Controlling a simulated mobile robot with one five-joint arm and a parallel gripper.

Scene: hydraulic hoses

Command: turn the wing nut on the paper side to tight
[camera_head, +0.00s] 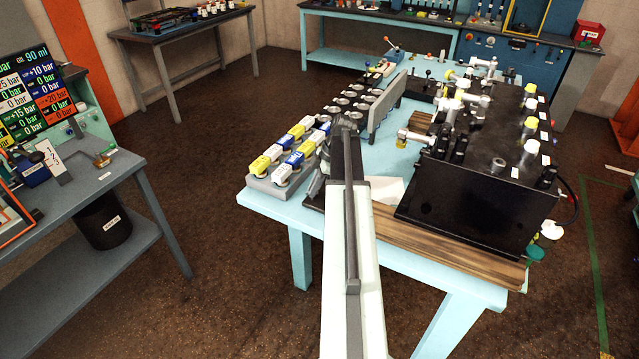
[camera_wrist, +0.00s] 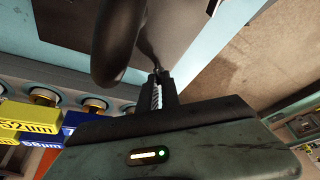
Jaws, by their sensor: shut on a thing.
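In the wrist view, my gripper (camera_wrist: 158,78) has its jaws closed around the thin end of a dark part (camera_wrist: 118,45). This part is smooth and rounded, large and close to the camera, and narrows towards the jaws. I cannot tell whether it is the wing nut or something joined to it. In the head view, my arm hides most of my gripper and what it holds, near the front left of the light-blue table (camera_head: 275,205). A white sheet, perhaps paper (camera_head: 388,190), lies right of my arm. No wing nut can be made out clearly.
A rack of yellow, blue and white blocks (camera_head: 290,155) stands left of my arm; a yellow block (camera_wrist: 30,118) also shows in the wrist view. A black machine (camera_head: 480,180) with several fittings stands at right. A grey bench (camera_head: 80,205) is at left, with open floor between.

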